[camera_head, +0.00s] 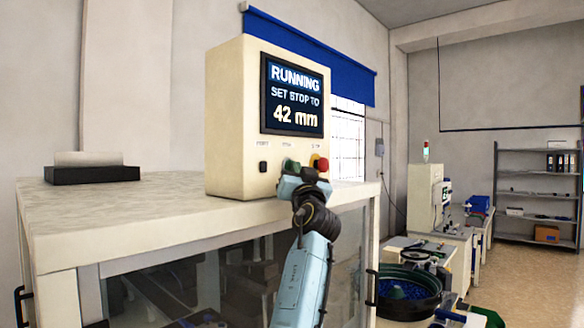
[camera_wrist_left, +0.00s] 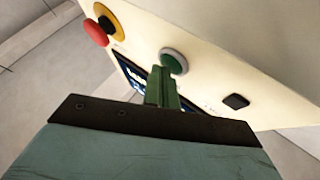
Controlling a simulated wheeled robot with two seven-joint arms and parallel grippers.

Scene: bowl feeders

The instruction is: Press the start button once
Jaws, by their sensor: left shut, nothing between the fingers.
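The start button (camera_wrist_left: 174,61) is a green round button in a pale ring on the front of a cream control box (camera_head: 228,120). My left gripper (camera_wrist_left: 160,70) is shut and empty, its green fingers together. In the left wrist view its fingertips overlap the lower left edge of the button; I cannot tell whether they touch it. In the head view my left gripper (camera_head: 290,168) is at the button row and largely covers the green button. The screen (camera_head: 294,96) reads "RUNNING, SET STOP TO 42 mm". My right gripper is not in view.
A red and yellow stop button (camera_head: 321,163) sits right of the start button, and a small black control (camera_head: 263,167) sits to its left. The box stands on a pale cabinet top (camera_head: 130,215). A black holder (camera_head: 92,174) lies at the left. A dark bowl feeder (camera_head: 408,306) stands at lower right.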

